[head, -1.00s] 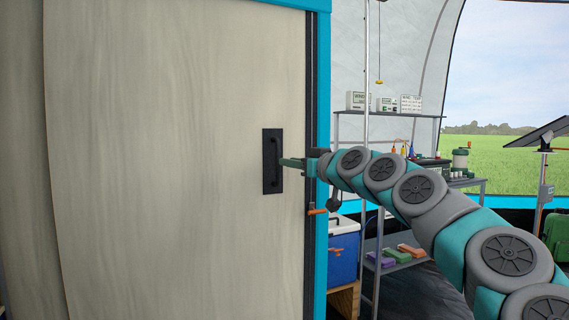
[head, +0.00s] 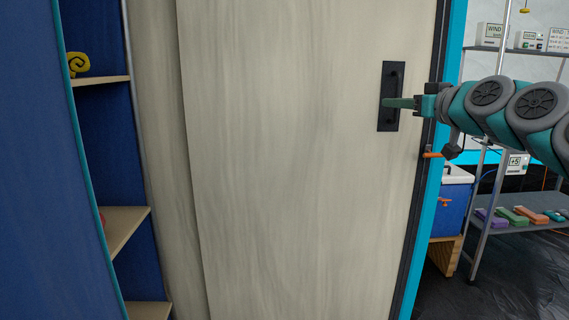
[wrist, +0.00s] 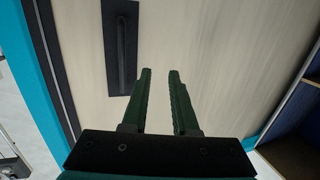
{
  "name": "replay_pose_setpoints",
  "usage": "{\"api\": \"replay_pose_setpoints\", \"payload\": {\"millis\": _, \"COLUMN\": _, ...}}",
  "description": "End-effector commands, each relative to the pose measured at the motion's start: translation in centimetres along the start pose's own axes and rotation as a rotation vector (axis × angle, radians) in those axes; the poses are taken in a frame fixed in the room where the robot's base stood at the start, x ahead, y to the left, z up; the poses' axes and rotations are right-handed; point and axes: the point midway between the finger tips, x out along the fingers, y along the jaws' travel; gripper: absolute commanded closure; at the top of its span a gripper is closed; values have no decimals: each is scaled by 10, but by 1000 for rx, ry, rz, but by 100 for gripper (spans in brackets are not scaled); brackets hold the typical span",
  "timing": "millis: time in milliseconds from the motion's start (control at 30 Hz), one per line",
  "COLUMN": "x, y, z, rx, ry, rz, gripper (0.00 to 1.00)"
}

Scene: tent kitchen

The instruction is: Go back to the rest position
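My gripper (head: 398,103) is at the upper right of the head view, in front of a pale wooden sliding door (head: 290,170) and over its black handle plate (head: 390,118). In the wrist view my gripper (wrist: 159,74) has its two green fingers apart with nothing between them. The black handle (wrist: 121,50) is left of the fingers there, and the fingers are not around it. I cannot tell whether they touch the door.
A blue shelf unit (head: 105,165) with a yellow coiled item (head: 78,64) stands at the left. Right of the door's blue frame (head: 432,215) are a blue cooler (head: 450,200) and a metal rack (head: 515,232) with coloured blocks.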

Motion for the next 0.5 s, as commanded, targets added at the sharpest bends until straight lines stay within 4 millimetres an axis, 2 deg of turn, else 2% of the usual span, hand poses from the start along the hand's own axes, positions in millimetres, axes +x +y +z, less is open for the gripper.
{"api": "replay_pose_setpoints", "payload": {"millis": 33, "x": -1, "y": -29, "z": 2, "rx": -12, "ry": -44, "rz": -41, "gripper": 73}}
{"api": "replay_pose_setpoints", "payload": {"millis": 133, "x": -7, "y": -93, "z": 24, "rx": -31, "ry": -167, "rz": -124, "gripper": 73}}
{"api": "replay_pose_setpoints", "payload": {"millis": 200, "x": -15, "y": -135, "z": 51, "rx": -41, "ry": -276, "rz": -173, "gripper": 73}}
{"api": "replay_pose_setpoints", "payload": {"millis": 267, "x": -25, "y": -165, "z": 79, "rx": -45, "ry": -377, "rz": -201, "gripper": 73}}
{"api": "replay_pose_setpoints", "payload": {"millis": 300, "x": -33, "y": -183, "z": 99, "rx": -45, "ry": -448, "rz": -216, "gripper": 73}}
{"api": "replay_pose_setpoints", "payload": {"millis": 400, "x": -61, "y": -217, "z": 152, "rx": -40, "ry": -632, "rz": -225, "gripper": 73}}
{"api": "replay_pose_setpoints", "payload": {"millis": 500, "x": -96, "y": -238, "z": 208, "rx": -21, "ry": -823, "rz": -206, "gripper": 73}}
